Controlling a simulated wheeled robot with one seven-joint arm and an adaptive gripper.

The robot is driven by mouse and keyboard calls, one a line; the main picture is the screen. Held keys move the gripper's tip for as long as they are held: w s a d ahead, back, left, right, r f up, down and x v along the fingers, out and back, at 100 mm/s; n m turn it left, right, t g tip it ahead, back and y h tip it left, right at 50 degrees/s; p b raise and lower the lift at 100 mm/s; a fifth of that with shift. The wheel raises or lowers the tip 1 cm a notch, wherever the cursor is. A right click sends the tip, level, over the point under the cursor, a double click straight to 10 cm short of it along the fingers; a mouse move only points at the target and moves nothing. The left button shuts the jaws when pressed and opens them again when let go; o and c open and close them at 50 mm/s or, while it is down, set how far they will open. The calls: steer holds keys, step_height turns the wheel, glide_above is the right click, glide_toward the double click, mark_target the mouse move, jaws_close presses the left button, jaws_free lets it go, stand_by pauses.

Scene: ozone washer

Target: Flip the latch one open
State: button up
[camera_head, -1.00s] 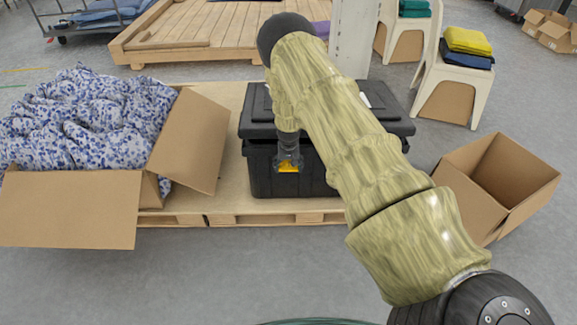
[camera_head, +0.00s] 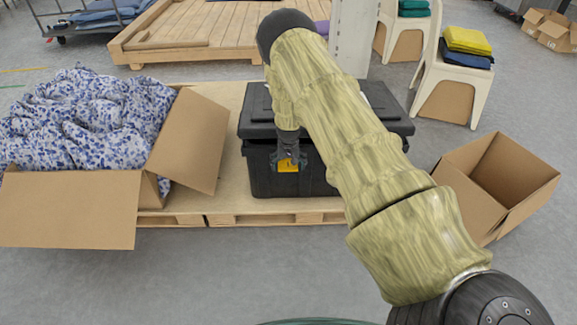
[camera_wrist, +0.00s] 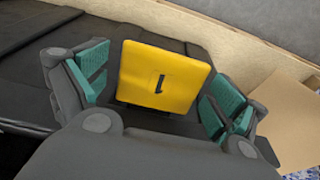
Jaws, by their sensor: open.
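The latch (camera_wrist: 164,78) is a yellow plate marked "1" on the front of a black box (camera_head: 325,178). In the head view the yellow latch (camera_head: 288,166) shows low on the box's left front, partly covered by my gripper. My gripper (camera_wrist: 160,92) is open in the wrist view, with one teal-padded finger on each side of the yellow plate. Small gaps show between the plate and the pads, and nothing is gripped. My arm hides the right part of the box.
The box stands on a wooden pallet (camera_head: 235,205). An open carton of blue-and-white cloth (camera_head: 85,125) stands to the left, its flap near the box. An empty carton (camera_head: 480,180) is on the floor at right. A chair with folded cloths (camera_head: 465,45) is behind.

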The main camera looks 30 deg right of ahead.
mark_target(289, 169)
step_height(289, 169, up, 11)
steer(key=s+a, duration=0.1)
steer(key=s, duration=0.1)
stand_by(0.3)
steer(key=shift+a, duration=0.1)
stand_by(0.4)
